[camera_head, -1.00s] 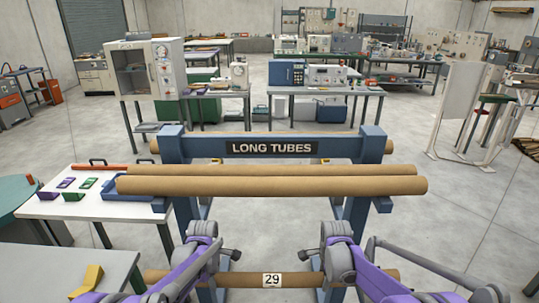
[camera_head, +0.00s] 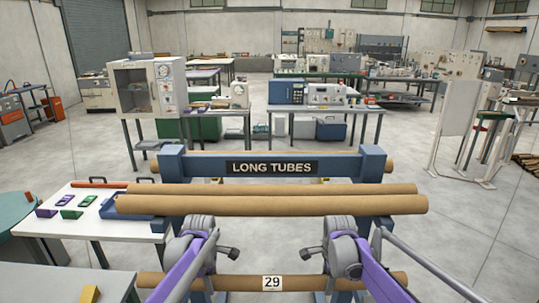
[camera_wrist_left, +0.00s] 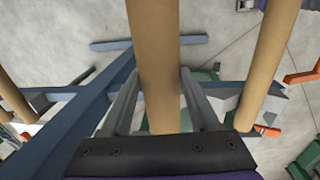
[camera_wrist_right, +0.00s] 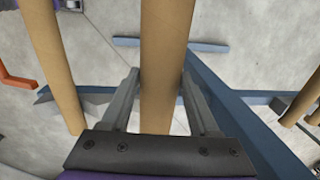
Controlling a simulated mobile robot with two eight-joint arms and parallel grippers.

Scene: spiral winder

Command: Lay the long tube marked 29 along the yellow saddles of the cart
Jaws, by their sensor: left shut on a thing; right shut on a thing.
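The long brown tube marked 29 (camera_head: 238,281) lies level across the bottom of the head view, in front of the rack. My left gripper (camera_wrist_left: 160,78) is shut around the tube, which runs between its fingers in the left wrist view (camera_wrist_left: 156,40). My right gripper (camera_wrist_right: 160,78) is shut around the same tube, seen in the right wrist view (camera_wrist_right: 165,40). My arms hide both gripper tips in the head view. I cannot make out the cart or its saddles with certainty.
The blue LONG TUBES rack (camera_head: 175,165) bears other tubes (camera_head: 270,204) just beyond my arms. A white table (camera_head: 40,221) with small coloured parts stands at left. A grey table (camera_head: 60,284) with a yellow block (camera_head: 90,294) is at lower left. Clear floor (camera_head: 470,235) lies at right.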

